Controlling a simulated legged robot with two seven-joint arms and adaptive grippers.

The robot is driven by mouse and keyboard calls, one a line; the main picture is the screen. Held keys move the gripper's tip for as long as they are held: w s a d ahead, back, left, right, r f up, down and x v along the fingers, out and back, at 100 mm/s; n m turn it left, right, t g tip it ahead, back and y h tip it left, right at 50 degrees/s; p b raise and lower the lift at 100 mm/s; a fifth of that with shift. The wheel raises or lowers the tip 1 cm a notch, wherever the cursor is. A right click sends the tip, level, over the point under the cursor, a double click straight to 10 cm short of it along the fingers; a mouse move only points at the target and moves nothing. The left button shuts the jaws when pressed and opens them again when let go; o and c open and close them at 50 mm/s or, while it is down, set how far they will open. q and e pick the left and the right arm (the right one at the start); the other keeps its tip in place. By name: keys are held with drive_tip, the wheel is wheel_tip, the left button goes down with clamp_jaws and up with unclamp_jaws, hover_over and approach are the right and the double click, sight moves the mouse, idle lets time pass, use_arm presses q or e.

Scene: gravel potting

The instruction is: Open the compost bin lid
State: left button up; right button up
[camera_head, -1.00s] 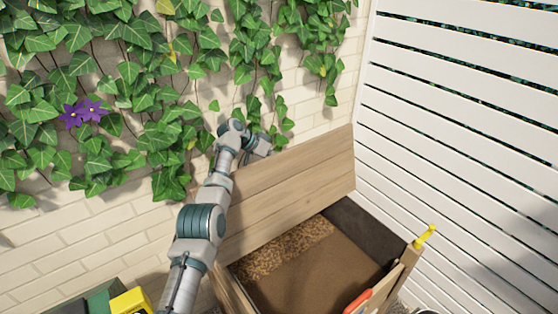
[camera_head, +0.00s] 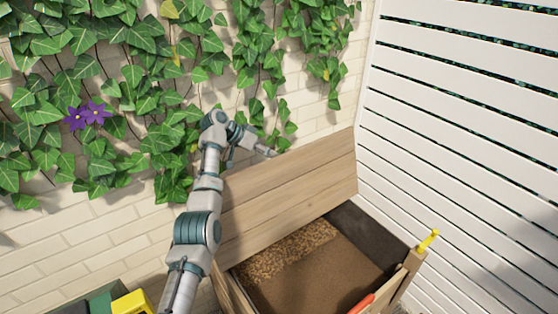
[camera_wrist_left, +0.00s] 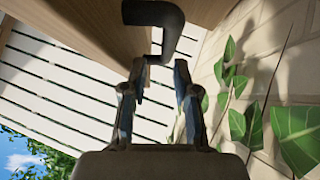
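The compost bin's wooden lid (camera_head: 290,185) stands raised and tilted back toward the brick wall in the head view. The wooden bin (camera_head: 232,290) below it is open and shows brown compost (camera_head: 315,275) inside. My left gripper (camera_head: 268,151) is behind the lid's upper edge, partly hidden by it. In the left wrist view my left gripper's two fingers (camera_wrist_left: 160,72) are apart. A dark bent handle (camera_wrist_left: 155,14) on the wood is just beyond the fingertips, its lower end near the gap between them; I cannot tell if they touch. My right gripper is not in view.
An ivy-covered brick wall (camera_head: 100,235) is close behind my left arm. A white slatted fence (camera_head: 460,130) stands at the right. A yellow-handled tool (camera_head: 428,240) and an orange handle (camera_head: 362,303) are at the bin's front right. A yellow object (camera_head: 132,303) is at the lower left.

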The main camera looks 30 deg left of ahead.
use_arm(q)
drive_tip(key=v, duration=0.5)
drive_tip(key=shift+d, duration=0.1)
idle(0.3)
